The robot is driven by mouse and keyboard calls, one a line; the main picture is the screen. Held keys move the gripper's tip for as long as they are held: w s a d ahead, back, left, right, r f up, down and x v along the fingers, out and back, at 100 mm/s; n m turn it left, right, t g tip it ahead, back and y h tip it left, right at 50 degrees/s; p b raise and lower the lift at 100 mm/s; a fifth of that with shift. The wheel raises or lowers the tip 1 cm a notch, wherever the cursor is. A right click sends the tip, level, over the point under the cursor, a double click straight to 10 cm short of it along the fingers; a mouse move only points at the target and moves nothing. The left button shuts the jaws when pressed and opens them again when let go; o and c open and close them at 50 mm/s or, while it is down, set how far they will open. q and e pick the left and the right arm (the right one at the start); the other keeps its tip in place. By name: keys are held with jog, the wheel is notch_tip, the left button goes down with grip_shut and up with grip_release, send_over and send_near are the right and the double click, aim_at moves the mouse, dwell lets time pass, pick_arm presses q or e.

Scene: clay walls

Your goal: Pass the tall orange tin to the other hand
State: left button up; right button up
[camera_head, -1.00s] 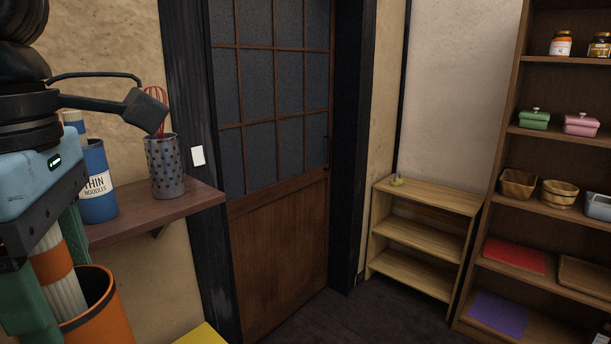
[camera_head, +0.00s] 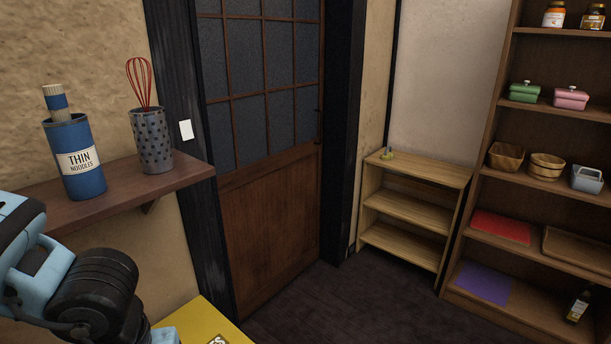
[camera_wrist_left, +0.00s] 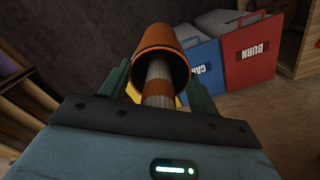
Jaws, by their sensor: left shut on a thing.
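The tall orange tin (camera_wrist_left: 165,42) shows in the left wrist view, its open mouth towards the camera. A pale ribbed bundle with an orange band (camera_wrist_left: 158,86) sticks out of that mouth. The green fingers of my left gripper (camera_wrist_left: 160,72) are on both sides of the tin, shut on it. The tin's far end is hard to make out. In the head view only my left arm shows, at the lower left; the tin and the left gripper's fingers are out of that picture. My right gripper is in neither view.
A wall shelf (camera_head: 180,180) holds a blue noodle tin (camera_head: 85,165) and a dotted holder (camera_head: 153,150) with a red whisk. A yellow bin (camera_head: 212,322) is below. Blue (camera_wrist_left: 203,75) and red (camera_wrist_left: 250,55) bins show in the wrist view. The floor before the door (camera_head: 270,240) is clear.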

pick_arm(q)
jog(key=s+a+n, duration=0.2)
jog(key=a+n, duration=0.2)
jog(key=a, duration=1.8)
jog(key=d+f, duration=0.6)
jog(key=d, duration=0.1)
jog(key=w+d+r+m, duration=0.2)
jog(key=d+m, duration=0.4)
jog(key=d, duration=0.8)
jog(key=shift+w+d+m, duration=0.3)
jog(key=shift+d+m, duration=0.05)
jog(key=shift+m, duration=0.05)
